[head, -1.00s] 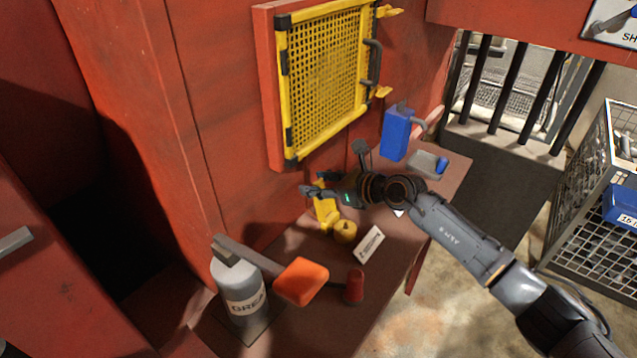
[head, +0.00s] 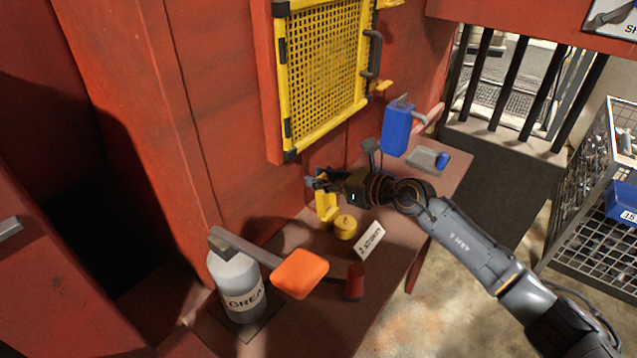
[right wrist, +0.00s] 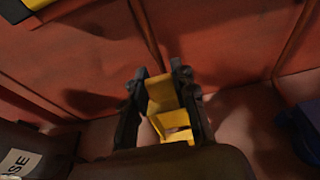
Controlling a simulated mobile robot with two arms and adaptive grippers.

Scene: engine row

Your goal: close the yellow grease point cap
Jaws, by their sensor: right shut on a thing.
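The yellow grease point (head: 326,212) stands on the brown bench by the red wall; its upper part is partly hidden by my right gripper (head: 313,181) in the head view. In the right wrist view, a yellow cap flap (right wrist: 160,92) stands raised above a yellow block (right wrist: 173,124). My right gripper (right wrist: 158,75) has its dark fingers on either side of the flap and is shut on it. A round yellow piece (head: 345,228) sits just in front of the grease point. My left gripper is not in view.
A grey grease bottle (head: 236,285), an orange pad (head: 300,274) and a red cylinder (head: 355,283) stand at the near side. A white label (head: 370,241) is beside the round piece. A blue can (head: 397,130) stands behind my arm. A yellow mesh guard (head: 325,75) hangs above.

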